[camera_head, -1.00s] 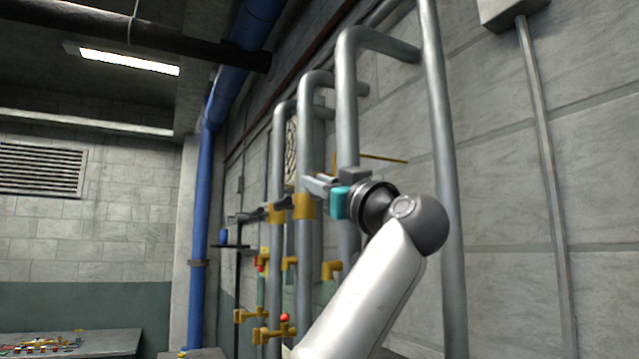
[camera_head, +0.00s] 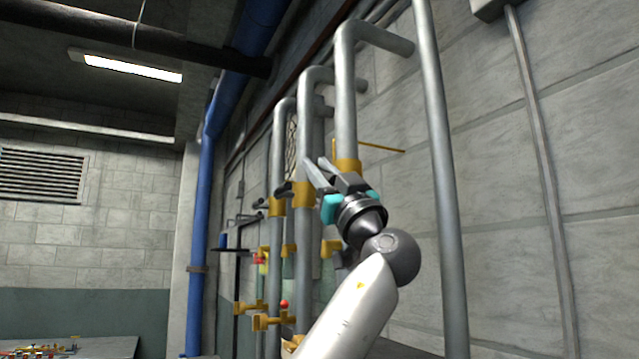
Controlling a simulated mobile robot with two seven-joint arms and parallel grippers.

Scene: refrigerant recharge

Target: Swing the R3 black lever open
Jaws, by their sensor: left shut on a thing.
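Three grey vertical pipes with yellow collars stand along the wall. The nearest pipe (camera_head: 346,110) has its collar (camera_head: 347,165) just behind my left gripper. My left gripper (camera_head: 318,164) points up and to the left in front of this pipe, its fingers shut on a black lever that they largely hide. I cannot read an R3 label. Other black levers show at the middle pipe's collar (camera_head: 302,196), where one lever (camera_head: 283,188) sticks out left, and at the farthest pipe's collar (camera_head: 277,207). My right gripper is not in view.
Yellow valve fittings (camera_head: 268,321) with a red knob (camera_head: 284,303) sit lower on the pipes. A thin grey pipe (camera_head: 440,180) rises right of my arm. A blue pipe (camera_head: 201,230) stands left. A table with small parts (camera_head: 110,347) is at the lower left.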

